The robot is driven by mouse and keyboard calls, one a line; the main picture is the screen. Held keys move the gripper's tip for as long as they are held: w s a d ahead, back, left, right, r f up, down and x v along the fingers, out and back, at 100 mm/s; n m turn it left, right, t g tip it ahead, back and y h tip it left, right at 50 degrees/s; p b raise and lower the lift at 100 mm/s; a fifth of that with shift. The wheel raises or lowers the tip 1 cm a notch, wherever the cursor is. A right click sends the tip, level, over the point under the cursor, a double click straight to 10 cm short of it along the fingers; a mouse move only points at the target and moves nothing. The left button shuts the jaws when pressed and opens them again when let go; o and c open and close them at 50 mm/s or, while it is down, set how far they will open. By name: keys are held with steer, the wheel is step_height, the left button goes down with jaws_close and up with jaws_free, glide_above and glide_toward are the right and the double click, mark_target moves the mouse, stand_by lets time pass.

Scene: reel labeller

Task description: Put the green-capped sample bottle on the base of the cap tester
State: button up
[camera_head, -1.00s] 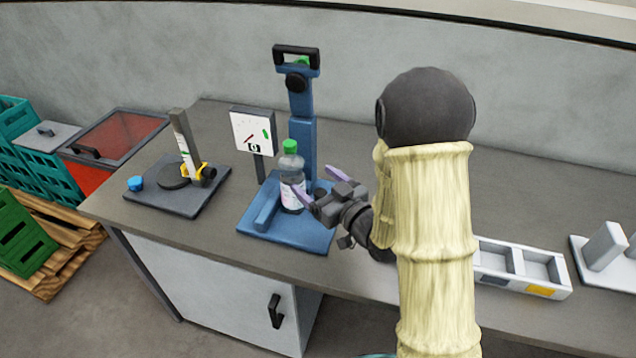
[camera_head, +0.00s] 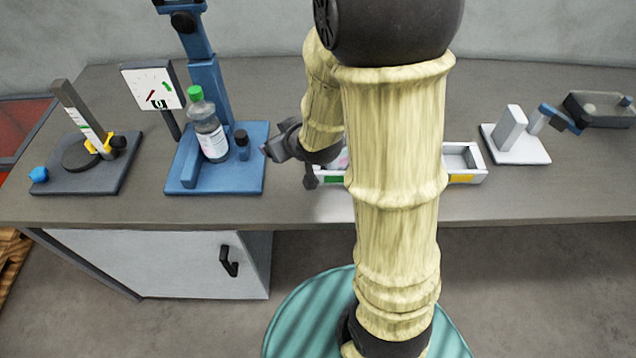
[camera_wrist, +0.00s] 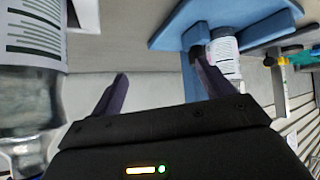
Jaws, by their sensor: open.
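The green-capped sample bottle (camera_head: 211,138) stands upright on the blue base (camera_head: 243,178) of the cap tester, in front of its blue column (camera_head: 211,88). In the wrist view the labelled bottle (camera_wrist: 225,58) shows on the blue base (camera_wrist: 172,32), its cap out of clear sight. My gripper (camera_head: 268,150) is to the right of the base, apart from the bottle. In the wrist view its two purple fingers (camera_wrist: 160,78) are spread, with nothing between them. My arm hides part of the gripper in the head view.
A white tray (camera_head: 466,178) lies partly behind my arm. A large labelled bottle (camera_wrist: 32,75) is close at the left of the wrist view. A dial gauge (camera_head: 152,88) and dark stand (camera_head: 110,178) are left of the tester. A white stand (camera_head: 515,150) is at right.

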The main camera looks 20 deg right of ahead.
steer(key=s+d+m+g+h, duration=0.1)
steer(key=s+g, duration=0.6)
steer(key=s, duration=0.7)
steer(key=shift+s+d+f+m+h, duration=0.15)
steer(key=shift+s+d+m+h, duration=0.2)
steer(key=shift+d+m, duration=0.65)
steer(key=shift+w+a, duration=0.1)
steer(key=shift+w, duration=0.05)
